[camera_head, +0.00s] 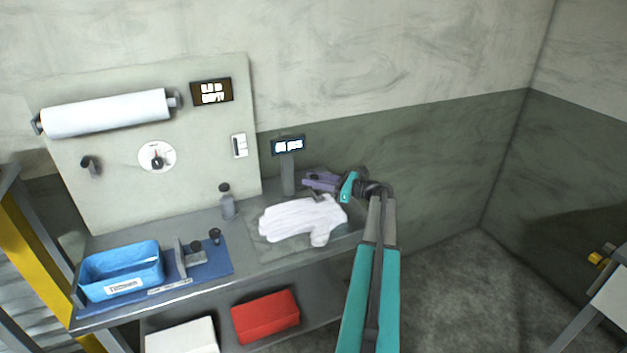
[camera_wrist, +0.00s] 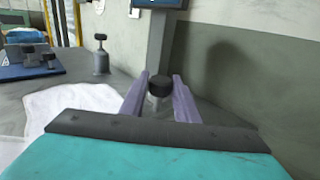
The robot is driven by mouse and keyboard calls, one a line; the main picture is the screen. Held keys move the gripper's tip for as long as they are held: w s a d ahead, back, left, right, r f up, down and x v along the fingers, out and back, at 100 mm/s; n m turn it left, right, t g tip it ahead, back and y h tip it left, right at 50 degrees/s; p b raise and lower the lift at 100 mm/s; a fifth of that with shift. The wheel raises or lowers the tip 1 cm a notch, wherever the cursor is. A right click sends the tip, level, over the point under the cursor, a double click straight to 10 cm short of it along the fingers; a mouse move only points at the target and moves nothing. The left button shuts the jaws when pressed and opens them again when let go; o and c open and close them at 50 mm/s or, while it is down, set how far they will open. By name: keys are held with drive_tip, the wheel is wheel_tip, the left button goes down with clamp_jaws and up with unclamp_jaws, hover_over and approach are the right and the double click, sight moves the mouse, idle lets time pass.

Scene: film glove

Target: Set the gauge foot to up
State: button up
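My gripper (camera_wrist: 160,76) has its two purple fingers apart, at the back right of the bench near the foot of the grey post. It also shows in the head view (camera_head: 312,180). In the wrist view a small black-topped knob (camera_wrist: 160,86) on a grey stem appears between the fingers, in front of the post (camera_wrist: 160,45). I cannot tell whether the fingers touch it. The post (camera_head: 288,175) carries a small display. A white glove (camera_head: 295,220) lies flat in front of the post. Which part is the gauge foot is not clear; a small grey fixture (camera_head: 195,256) stands on the blue mat.
A blue bin (camera_head: 121,270) sits on the blue mat (camera_head: 218,262) at the left. A grey bottle (camera_head: 227,206) stands left of the glove. The back panel (camera_head: 215,150) carries a white roll and dial. A red box (camera_head: 265,316) is on the lower shelf.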

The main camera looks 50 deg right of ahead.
clamp_jaws()
wheel_tip(320, 180, up, 9)
drive_tip(key=p, duration=0.2)
drive_tip(key=shift+f+p, duration=0.15)
drive_tip(key=shift+p, duration=0.2)
drive_tip(key=o, duration=0.5)
unclamp_jaws()
drive_tip(key=shift+f, duration=0.1)
drive_tip(key=shift+s, duration=0.1)
drive_tip(key=b+v, duration=0.4)
drive_tip(key=v, duration=0.9)
drive_tip(key=shift+s+d, duration=0.1)
drive_tip(key=shift+s, duration=0.15)
